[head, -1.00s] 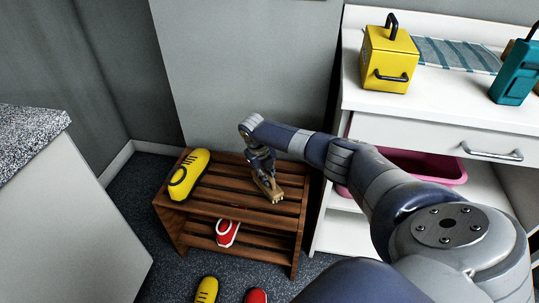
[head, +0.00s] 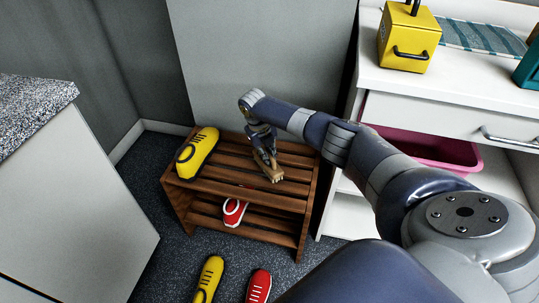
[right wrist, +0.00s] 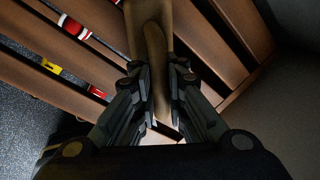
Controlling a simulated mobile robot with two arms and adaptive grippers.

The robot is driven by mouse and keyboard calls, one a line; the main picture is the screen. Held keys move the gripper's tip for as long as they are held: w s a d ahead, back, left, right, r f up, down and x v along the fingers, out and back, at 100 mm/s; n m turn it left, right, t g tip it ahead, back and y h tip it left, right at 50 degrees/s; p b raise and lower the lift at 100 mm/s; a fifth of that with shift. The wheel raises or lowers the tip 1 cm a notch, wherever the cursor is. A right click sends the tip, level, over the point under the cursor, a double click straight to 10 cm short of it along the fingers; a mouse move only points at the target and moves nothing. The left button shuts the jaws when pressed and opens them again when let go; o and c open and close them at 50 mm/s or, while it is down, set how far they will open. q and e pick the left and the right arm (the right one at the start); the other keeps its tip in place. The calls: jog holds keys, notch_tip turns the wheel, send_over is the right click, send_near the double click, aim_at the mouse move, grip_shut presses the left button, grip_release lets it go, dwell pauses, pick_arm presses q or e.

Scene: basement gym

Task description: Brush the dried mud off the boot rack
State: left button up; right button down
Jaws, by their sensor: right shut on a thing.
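The boot rack (head: 222,187) is a low brown wooden stand with slatted upper and lower shelves, against the grey wall. My right gripper (head: 264,152) is above the right part of its upper shelf, shut on a tan brush (head: 273,174). The brush is at the upper slats; I cannot tell whether its bristles touch them. In the right wrist view the fingers (right wrist: 158,72) close around the brush's handle (right wrist: 154,45), with rack slats (right wrist: 215,40) behind. I cannot make out dried mud on the rack. My left gripper is not in view.
A yellow shoe (head: 197,153) sits on the rack's upper left, a red shoe (head: 234,212) on the lower shelf. A yellow shoe (head: 208,279) and a red shoe (head: 259,286) lie on the floor in front. A white cabinet (head: 435,95) holding a pink tub (head: 440,155) stands close right.

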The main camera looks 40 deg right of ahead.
aim_at(259, 159)
jog(key=shift+w+a+f+b, duration=0.1)
jog(key=shift+w+a+b, duration=0.35)
jog(key=shift+w+b, duration=0.1)
jog(key=shift+w+a+b, duration=0.15)
jog(key=shift+w+b, duration=0.05)
jog(key=shift+b, duration=0.1)
jog(key=shift+w+a+b, duration=0.35)
jog(key=shift+w+b, duration=0.1)
jog(key=shift+b, duration=0.1)
jog(key=shift+w, duration=0.1)
jog(key=shift+s+d+r+p, duration=0.1)
jog(key=shift+s+r+p, duration=0.15)
jog(key=shift+p, duration=0.35)
pick_arm(q)
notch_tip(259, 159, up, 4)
jog(key=p, duration=0.2)
pick_arm(e)
jog(key=shift+s+d, duration=0.45)
jog(key=shift+s, duration=0.15)
jog(key=shift+s+d+f, duration=0.15)
jog(key=shift+s+f, duration=0.05)
pick_arm(q)
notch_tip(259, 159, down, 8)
jog(key=p, duration=0.1)
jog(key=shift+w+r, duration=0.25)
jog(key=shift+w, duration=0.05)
pick_arm(e)
jog(key=shift+s+d+f, duration=0.15)
jog(key=shift+s+d, duration=0.3)
jog(key=shift+s, duration=0.1)
